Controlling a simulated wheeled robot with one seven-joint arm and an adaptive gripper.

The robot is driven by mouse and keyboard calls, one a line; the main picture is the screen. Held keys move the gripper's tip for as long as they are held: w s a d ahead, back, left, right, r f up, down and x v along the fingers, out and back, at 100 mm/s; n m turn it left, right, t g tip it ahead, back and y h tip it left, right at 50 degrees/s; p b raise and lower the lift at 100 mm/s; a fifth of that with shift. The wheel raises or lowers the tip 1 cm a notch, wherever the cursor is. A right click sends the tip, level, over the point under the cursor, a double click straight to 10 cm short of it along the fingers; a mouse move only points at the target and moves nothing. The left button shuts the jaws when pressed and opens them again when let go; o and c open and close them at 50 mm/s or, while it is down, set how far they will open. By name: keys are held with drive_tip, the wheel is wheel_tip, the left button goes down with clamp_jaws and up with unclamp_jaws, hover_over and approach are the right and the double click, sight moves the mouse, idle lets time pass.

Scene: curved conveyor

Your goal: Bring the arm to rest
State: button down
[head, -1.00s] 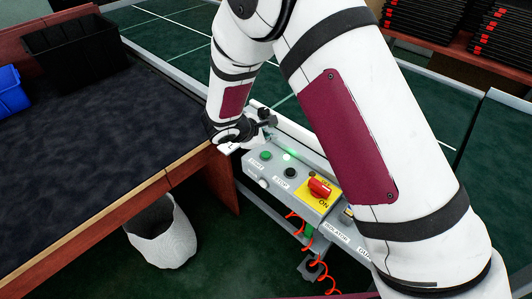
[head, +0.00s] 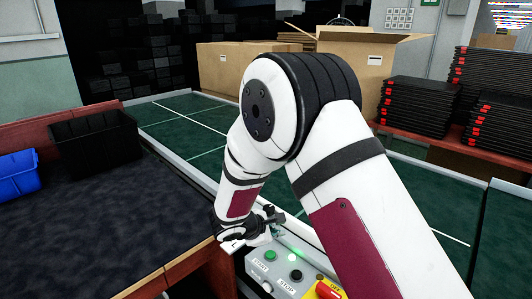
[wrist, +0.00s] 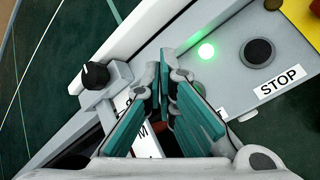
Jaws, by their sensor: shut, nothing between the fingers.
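My arm reaches forward from the right, bent at the elbow, in the head view. My gripper (wrist: 162,88) is shut and empty in the wrist view, its teal finger pads close together over the edge of the grey control box (wrist: 232,98). In the head view my gripper (head: 268,222) is small and partly hidden by the wrist. The box also shows there, with a green START button (head: 270,256), a lit green lamp (head: 292,257) and a black STOP button (head: 296,275). A black knob (wrist: 95,75) sits left of the fingers. I cannot tell whether the fingers touch the box.
A dark-topped table (head: 90,235) with a black bin (head: 95,142) and a blue bin (head: 18,175) is at left. The green conveyor (head: 190,125) runs behind the arm. Cardboard boxes (head: 240,70) and stacked black trays (head: 415,105) stand at the back.

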drive_tip(key=s+d+r+m+g+p, duration=0.1)
drive_tip(key=s+d+r+m+g, duration=0.1)
drive_tip(key=s+d+r+m, duration=0.55)
drive_tip(key=s+d+r+m+g, duration=0.15)
drive_tip(key=s+d+r, duration=0.5)
drive_tip(key=r, duration=0.75)
drive_tip(key=s+d+r+m+y+p, duration=0.1)
drive_tip(key=s+r+m+y, duration=0.2)
drive_tip(key=s, duration=0.8)
drive_tip(key=s+d+r+m+y, duration=0.1)
drive_tip(key=s+r+m+y, duration=0.2)
drive_tip(key=s+m, duration=0.3)
drive_tip(key=s+r, duration=0.1)
drive_tip(key=s, duration=0.4)
drive_tip(key=shift+s+d+r+m+t+p, duration=0.15)
drive_tip(key=shift+r+m+t+p, duration=0.1)
drive_tip(key=shift+m+t+p, duration=0.15)
